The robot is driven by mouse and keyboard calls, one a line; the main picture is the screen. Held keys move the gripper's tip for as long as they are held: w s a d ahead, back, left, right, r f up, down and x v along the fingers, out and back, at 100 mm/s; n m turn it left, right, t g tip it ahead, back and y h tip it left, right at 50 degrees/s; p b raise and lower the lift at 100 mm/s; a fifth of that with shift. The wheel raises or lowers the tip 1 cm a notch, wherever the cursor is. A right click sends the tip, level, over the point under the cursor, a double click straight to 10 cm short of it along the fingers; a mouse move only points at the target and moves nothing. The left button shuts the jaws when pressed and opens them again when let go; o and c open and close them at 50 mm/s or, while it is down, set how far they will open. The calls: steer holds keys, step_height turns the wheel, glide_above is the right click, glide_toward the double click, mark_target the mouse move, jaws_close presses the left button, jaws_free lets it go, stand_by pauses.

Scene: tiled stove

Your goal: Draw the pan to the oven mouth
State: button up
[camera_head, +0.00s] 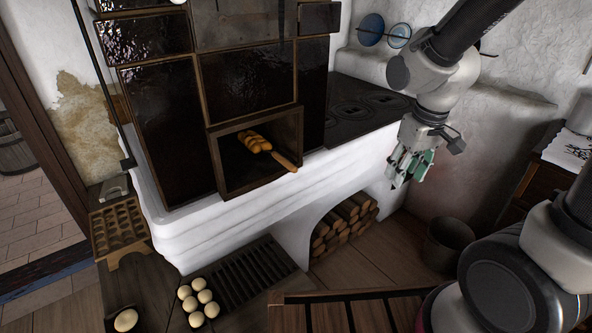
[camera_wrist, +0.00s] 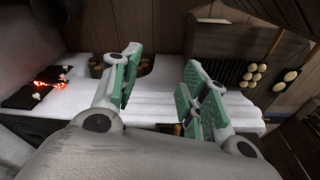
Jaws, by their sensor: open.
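The oven mouth (camera_head: 262,182) is an open wood-coloured square frame in the dark tiled stove in the head view. A golden braided loaf (camera_head: 254,142) lies inside it. A light wooden handle (camera_head: 286,162) runs from the loaf out past the lower right edge of the opening. The body of the pan under the loaf is too dark to make out. My gripper (camera_head: 407,170) is open and empty, pointing down in front of the stove's right end, well to the right of the handle. In the wrist view my gripper's green-padded fingers (camera_wrist: 162,62) are spread with nothing between them.
A white ledge (camera_head: 235,205) runs below the mouth. Firewood (camera_head: 343,225) fills an arch below it. Several pale rolls (camera_head: 197,302) lie by a dark grate (camera_head: 245,278). A bucket (camera_head: 447,242) stands right. In the wrist view, red glows show on dark plates (camera_wrist: 45,95).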

steer(key=w+a+f+n, duration=0.1)
steer(key=w+a+f, duration=0.45)
steer(key=f, duration=0.25)
steer(key=n+t+y, duration=0.2)
steer(key=t+y, duration=0.4)
steer(key=t, duration=0.1)
glide_toward(296, 169)
steer(key=x, duration=0.9)
steer(key=shift+w+a+f, duration=0.15)
steer(key=shift+w+f, duration=0.1)
steer(key=shift+f, duration=0.05)
steer(key=shift+c, duration=0.2)
jaws_close()
